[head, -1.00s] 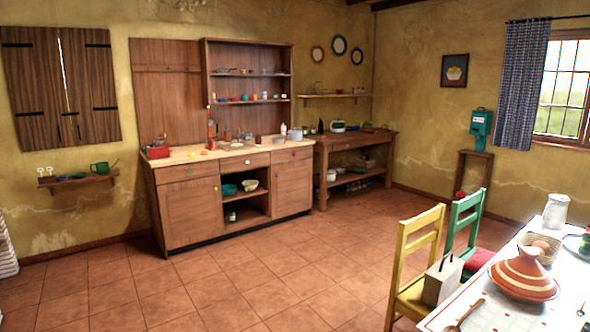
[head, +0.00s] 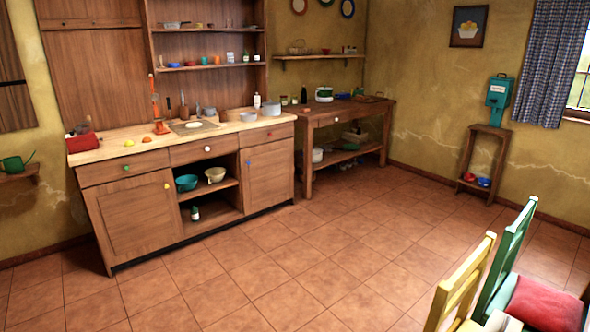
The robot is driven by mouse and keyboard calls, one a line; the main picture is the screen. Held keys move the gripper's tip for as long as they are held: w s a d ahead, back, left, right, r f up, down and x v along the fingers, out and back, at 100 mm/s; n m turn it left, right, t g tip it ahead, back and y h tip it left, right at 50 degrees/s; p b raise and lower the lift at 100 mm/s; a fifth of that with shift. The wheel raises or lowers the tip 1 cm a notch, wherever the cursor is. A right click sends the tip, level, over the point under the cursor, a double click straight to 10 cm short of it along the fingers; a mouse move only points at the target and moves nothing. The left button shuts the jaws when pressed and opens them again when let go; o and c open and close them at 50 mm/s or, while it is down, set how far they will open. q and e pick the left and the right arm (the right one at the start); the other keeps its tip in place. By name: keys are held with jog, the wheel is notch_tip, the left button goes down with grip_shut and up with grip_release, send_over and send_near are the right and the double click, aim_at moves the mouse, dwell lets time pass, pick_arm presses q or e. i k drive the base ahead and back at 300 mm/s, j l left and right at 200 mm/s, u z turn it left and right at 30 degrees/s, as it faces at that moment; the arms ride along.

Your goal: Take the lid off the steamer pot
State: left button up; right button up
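A grey, round, pot-like vessel (head: 271,108) stands at the right end of the wooden counter top (head: 110,142). It may be the steamer pot, but it is too small to tell, and I cannot make out a lid. A white and dark green rounded appliance (head: 324,95) stands on the brown side table (head: 352,110) to the right. Neither of my grippers is in view.
A smaller grey vessel (head: 248,116), a white bottle (head: 257,101) and a sink (head: 194,127) are on the counter. A yellow chair (head: 463,280) and a green chair (head: 508,255) stand at lower right. The tiled floor (head: 290,250) before the counter is clear.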

aim_at(267, 111)
jog(key=i, duration=3.05)
jog(key=i+u, duration=0.1)
jog(key=i, duration=0.45)
jog(key=i+l+u, duration=0.1)
jog(key=i, duration=0.45)
jog(key=i+l+u, duration=0.1)
jog(key=i, duration=0.45)
